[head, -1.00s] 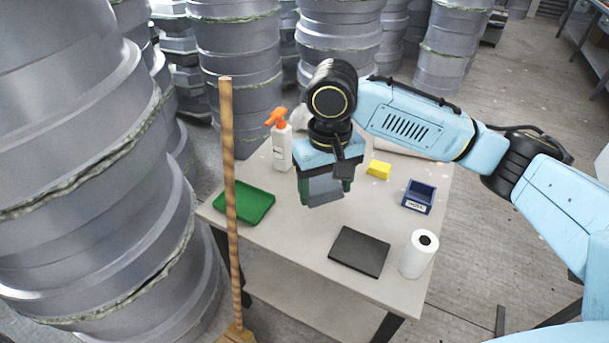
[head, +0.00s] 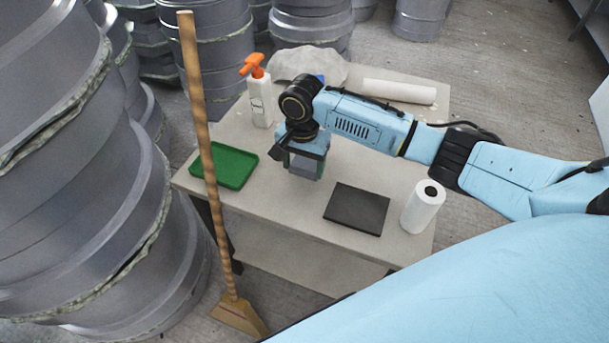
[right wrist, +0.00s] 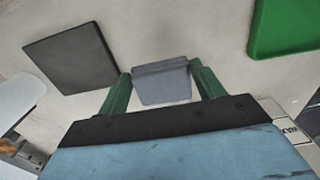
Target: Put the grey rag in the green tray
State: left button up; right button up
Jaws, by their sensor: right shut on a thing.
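The grey rag (head: 304,167) is between the green fingers of my right gripper (head: 305,172), which is shut on it. In the right wrist view the rag (right wrist: 162,82) shows as a flat grey piece between the two fingertips. It appears to hang above the table. The green tray (head: 236,168) lies flat at the table's left side, to the left of my gripper. No contents show in it. A part of the tray (right wrist: 288,25) shows at the top right of the right wrist view. My left gripper is out of view.
A broom handle (head: 207,140) stands upright, crossing in front of the tray's left end. A spray bottle (head: 260,95) stands behind the tray. A black flat pad (head: 357,208) and a white roll (head: 422,206) are to the right on the table (head: 270,215).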

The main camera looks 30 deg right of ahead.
aim_at(303, 175)
jog(key=shift+f+b, duration=0.5)
jog(key=shift+f, duration=1.6)
jog(key=shift+f, duration=0.15)
jog(key=o, duration=0.9)
